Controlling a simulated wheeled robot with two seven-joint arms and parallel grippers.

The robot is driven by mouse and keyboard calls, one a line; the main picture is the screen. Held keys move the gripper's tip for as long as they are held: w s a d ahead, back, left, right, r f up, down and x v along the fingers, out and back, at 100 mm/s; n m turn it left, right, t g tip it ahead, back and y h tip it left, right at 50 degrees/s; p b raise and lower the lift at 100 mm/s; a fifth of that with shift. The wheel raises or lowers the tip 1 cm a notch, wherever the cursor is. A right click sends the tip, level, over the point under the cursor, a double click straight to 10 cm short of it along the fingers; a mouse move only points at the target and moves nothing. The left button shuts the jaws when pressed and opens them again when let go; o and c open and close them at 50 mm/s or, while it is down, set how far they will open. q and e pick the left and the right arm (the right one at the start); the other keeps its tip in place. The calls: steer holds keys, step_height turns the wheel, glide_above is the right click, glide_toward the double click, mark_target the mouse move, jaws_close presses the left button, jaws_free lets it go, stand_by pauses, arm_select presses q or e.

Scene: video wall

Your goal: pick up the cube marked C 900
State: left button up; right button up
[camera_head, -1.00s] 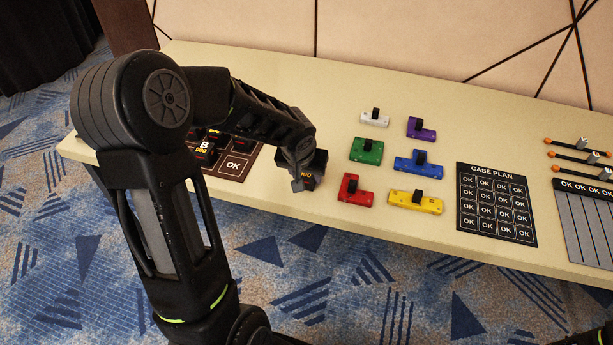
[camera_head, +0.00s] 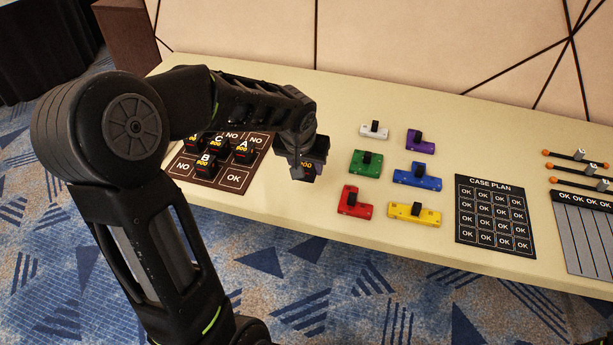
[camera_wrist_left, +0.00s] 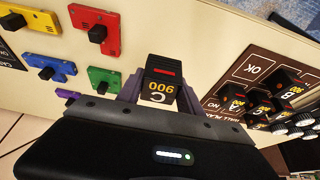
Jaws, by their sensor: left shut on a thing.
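The black cube marked C 900 (camera_wrist_left: 159,86) is between the fingers of my left gripper (camera_wrist_left: 148,88) in the left wrist view. Its letter and orange number read upside down there. In the head view my left gripper (camera_head: 305,158) is shut on this cube (camera_head: 307,166) and holds it above the table, right of the wall plan board. My right gripper is not in view.
The brown board (camera_head: 235,179) on the left holds several black cubes, including B (camera_head: 208,163) and A (camera_head: 243,151). Coloured blocks, including a red one (camera_head: 355,201), stand right of my gripper. Beyond is a case plan board (camera_head: 495,242). Bare table lies between board and blocks.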

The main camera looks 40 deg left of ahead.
arm_select(q)
step_height(320, 180, up, 2)
steer(key=shift+r, duration=0.1)
stand_by(0.7)
